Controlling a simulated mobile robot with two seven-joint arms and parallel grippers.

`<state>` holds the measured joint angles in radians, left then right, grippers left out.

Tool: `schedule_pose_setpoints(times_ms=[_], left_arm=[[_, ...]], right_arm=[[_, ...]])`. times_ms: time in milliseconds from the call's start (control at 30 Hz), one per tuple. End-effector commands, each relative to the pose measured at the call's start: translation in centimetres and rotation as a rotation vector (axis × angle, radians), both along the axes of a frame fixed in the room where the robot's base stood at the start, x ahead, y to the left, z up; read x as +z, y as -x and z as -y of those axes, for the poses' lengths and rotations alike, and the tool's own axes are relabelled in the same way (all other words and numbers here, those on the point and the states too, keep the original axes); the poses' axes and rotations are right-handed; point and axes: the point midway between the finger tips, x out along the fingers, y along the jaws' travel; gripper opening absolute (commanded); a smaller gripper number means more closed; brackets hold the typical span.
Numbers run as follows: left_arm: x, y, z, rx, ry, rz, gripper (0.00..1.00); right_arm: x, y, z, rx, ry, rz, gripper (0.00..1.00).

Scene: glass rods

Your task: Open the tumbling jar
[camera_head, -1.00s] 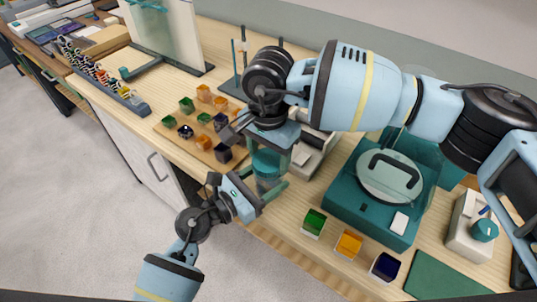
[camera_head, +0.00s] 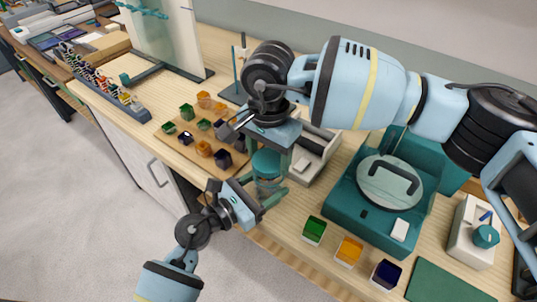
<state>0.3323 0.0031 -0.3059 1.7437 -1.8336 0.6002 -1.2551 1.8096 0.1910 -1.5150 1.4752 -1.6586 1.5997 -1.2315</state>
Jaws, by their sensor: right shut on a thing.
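The tumbling jar (camera_head: 268,185) stands near the front edge of the wooden bench, below my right gripper. It has a clear body and a teal upper part, the lid (camera_head: 266,163). My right gripper (camera_head: 268,150) reaches down from above and is shut on the lid; its fingers partly hide the lid. My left gripper (camera_head: 262,192) comes in from the lower left, with its teal fingers low at the jar's body. I cannot tell whether they touch the glass.
A teal machine with a round handled lid (camera_head: 389,183) stands at right. Green (camera_head: 314,230), orange (camera_head: 348,251) and dark blue (camera_head: 385,274) boxes line the front edge. A board (camera_head: 180,143) with several small coloured cups lies left of the jar. A grey-white device (camera_head: 314,158) stands close behind it.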

Motion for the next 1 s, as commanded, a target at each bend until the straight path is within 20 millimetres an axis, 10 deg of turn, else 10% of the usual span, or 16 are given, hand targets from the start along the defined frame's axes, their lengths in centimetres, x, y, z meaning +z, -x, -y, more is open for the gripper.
schedule_pose_setpoints(times_ms=[567,600,767,1000], left_arm=[[0.0,0.0,0.0,0.000,-0.001,0.000,0.00],[0.0,0.0,0.0,0.000,-0.001,0.000,0.68],[0.0,0.0,0.0,0.000,-0.001,0.001,0.88],[0.0,0.0,0.0,0.000,0.000,0.000,0.88]], right_arm=[[3.7,0.0,0.0,0.000,0.000,0.000,0.34],[3.7,0.0,0.0,0.000,0.000,0.000,0.34],[3.7,0.0,0.0,0.000,0.000,0.000,0.34],[3.7,0.0,0.0,0.000,0.000,0.000,0.34]])
